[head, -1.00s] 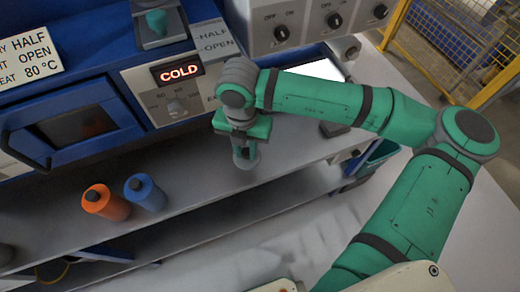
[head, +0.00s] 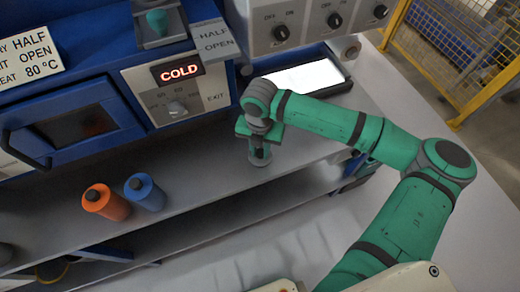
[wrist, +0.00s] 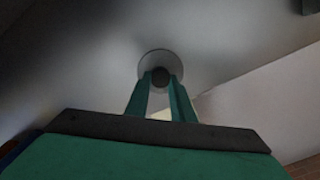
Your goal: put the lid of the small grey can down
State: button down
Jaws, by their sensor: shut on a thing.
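My gripper (head: 260,152) hangs pointing down over the right part of the grey shelf. In the wrist view its two green fingers (wrist: 160,88) are closed on the dark knob of a round grey lid (wrist: 147,62). The lid also shows in the head view (head: 260,161) just below the fingertips, roughly level. I cannot tell whether its underside touches the shelf. No small grey can is clearly in view; a dark grey round thing (head: 5,254) is cut off at the left edge.
An orange bottle (head: 106,204) and a blue bottle (head: 145,193) stand on the shelf (head: 205,185) at left. A bright white panel (head: 305,77) lies behind my arm. The shelf around the lid is clear.

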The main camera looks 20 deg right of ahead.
aim_at(260, 153)
jog(key=shift+f, duration=0.1)
jog(key=c, duration=1.5)
grip_release()
jog(key=shift+c, duration=0.2)
jog(key=shift+w+r, duration=0.1)
jog(key=shift+r, duration=3.8)
